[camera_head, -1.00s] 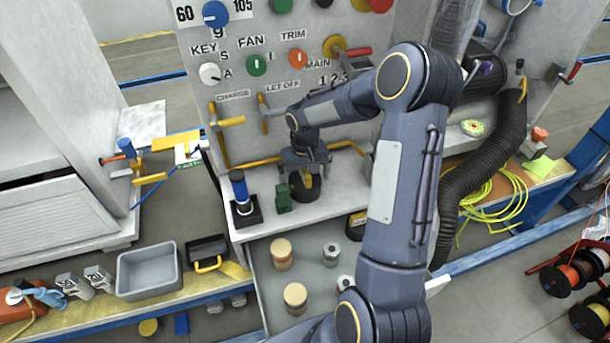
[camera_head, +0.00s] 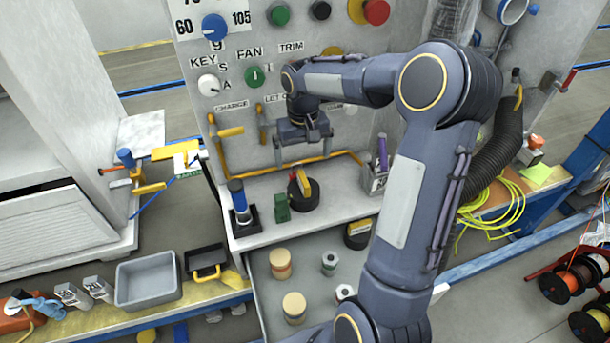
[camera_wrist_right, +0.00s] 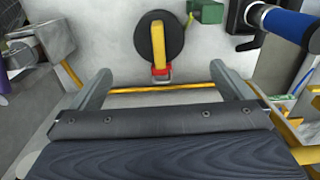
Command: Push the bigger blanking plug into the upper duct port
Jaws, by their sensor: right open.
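A round black plug with a yellow grip bar and a red end (camera_head: 303,192) lies on the grey shelf. It also shows in the right wrist view (camera_wrist_right: 175,47), ahead of the fingers. A similar black and yellow piece (camera_head: 357,236) sits lower right, partly hidden by my arm; I cannot tell for certain which is bigger. My right gripper (camera_head: 303,151) is open and empty, above and behind the shelf plug, apart from it. Its two spread fingers also show in the wrist view (camera_wrist_right: 160,85). A round port with a blue rim (camera_head: 510,10) is at the upper right, cut by the frame edge.
A blue-topped cylinder (camera_head: 238,196) and a green block (camera_head: 282,208) stand left of the plug. A holder (camera_head: 374,182) is on the right. A yellow rail (camera_head: 335,157) runs behind the shelf. A black ribbed hose (camera_head: 497,150) hangs right of my arm.

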